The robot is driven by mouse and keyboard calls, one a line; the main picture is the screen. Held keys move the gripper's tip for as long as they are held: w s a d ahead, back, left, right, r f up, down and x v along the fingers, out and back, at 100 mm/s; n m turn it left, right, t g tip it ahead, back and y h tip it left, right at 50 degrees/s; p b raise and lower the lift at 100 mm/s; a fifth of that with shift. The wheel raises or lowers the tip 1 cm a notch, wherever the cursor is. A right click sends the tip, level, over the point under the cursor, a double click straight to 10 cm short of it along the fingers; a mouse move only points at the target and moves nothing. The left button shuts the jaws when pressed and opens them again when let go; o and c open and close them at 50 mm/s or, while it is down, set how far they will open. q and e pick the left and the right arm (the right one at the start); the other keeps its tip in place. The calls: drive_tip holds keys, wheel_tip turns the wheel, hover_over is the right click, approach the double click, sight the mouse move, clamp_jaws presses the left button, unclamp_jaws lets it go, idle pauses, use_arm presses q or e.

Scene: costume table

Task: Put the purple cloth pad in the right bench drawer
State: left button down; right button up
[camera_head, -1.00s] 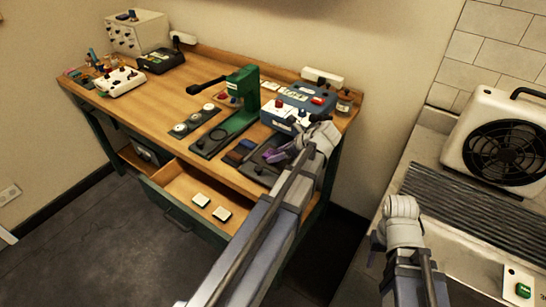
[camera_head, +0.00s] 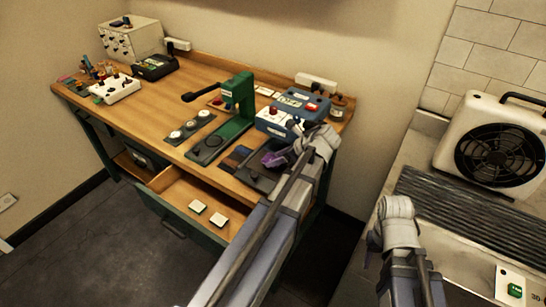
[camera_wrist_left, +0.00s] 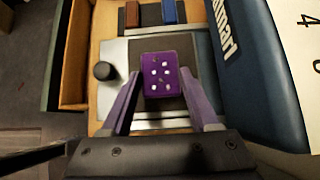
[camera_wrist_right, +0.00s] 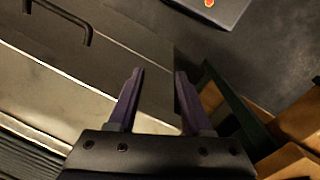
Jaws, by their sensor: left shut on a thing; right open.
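The purple cloth pad (camera_wrist_left: 160,74), with several white dots, shows in the left wrist view between the fingers of my left gripper (camera_wrist_left: 160,85), which is shut on it. It is over a dark plate on the bench top. In the head view, my left gripper (camera_head: 272,158) is above the bench's right end, where its purple fingers are hard to tell from the pad.
A green press (camera_head: 238,105) and a blue box (camera_head: 285,118) stand close to my left gripper. Brown and blue pads (camera_wrist_left: 168,12) lie beyond the plate. A fan heater (camera_head: 498,145) stands on the right counter. The drawer has free room around the white pads.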

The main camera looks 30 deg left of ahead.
use_arm(q)
drive_tip(key=s+d, duration=0.1)
drive_tip(key=d, duration=1.5)
drive_tip(key=shift+s+d, duration=0.15)
drive_tip(key=shift+d, duration=0.1)
drive_tip(key=shift+s+f, duration=0.1)
drive_tip(key=shift+f, duration=0.05)
